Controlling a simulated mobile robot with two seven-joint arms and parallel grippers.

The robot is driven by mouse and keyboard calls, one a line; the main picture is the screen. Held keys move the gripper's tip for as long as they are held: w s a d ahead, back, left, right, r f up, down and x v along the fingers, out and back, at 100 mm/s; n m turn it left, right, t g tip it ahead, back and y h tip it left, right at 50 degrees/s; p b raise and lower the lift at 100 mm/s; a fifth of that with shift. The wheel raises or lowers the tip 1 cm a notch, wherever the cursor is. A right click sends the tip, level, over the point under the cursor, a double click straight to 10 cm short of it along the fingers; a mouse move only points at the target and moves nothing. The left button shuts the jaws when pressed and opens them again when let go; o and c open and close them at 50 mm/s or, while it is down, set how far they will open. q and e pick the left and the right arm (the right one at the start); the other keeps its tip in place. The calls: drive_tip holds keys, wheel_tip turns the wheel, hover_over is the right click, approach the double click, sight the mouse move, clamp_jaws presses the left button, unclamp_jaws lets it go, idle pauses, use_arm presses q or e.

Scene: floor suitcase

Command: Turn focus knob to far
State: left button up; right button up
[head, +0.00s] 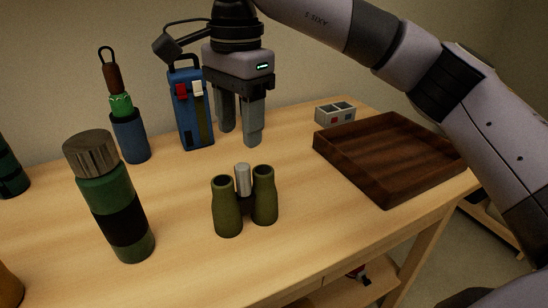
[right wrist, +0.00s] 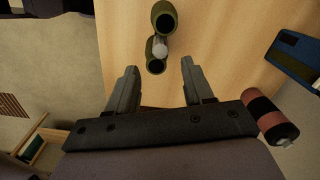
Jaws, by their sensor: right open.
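Green binoculars (head: 227,208) stand upright on the wooden table, eyepieces up, with a silver focus knob (head: 243,180) between the two barrels. My right gripper (head: 240,140) is open and empty, fingers pointing down, above and behind the binoculars, apart from them. In the right wrist view the binoculars (right wrist: 163,17) and the pale knob (right wrist: 160,48) lie beyond the two spread fingers (right wrist: 157,80), roughly midway between them. No setting mark on the knob is readable. My left gripper is in neither view.
A green flask (head: 108,195) with a metal cap stands left of the binoculars. A blue box (head: 190,108) with red and white switches and a blue cylinder holder (head: 130,137) stand behind. A dark wooden tray (head: 385,195) and a small grey box (head: 335,114) are at right.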

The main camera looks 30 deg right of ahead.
sight(243, 165)
drive_tip(key=shift+f, duration=0.2)
wheel_tip(243, 165, down, 7)
drive_tip(key=shift+r+b, duration=0.2)
drive_tip(key=shift+b, duration=0.5)
clamp_jaws()
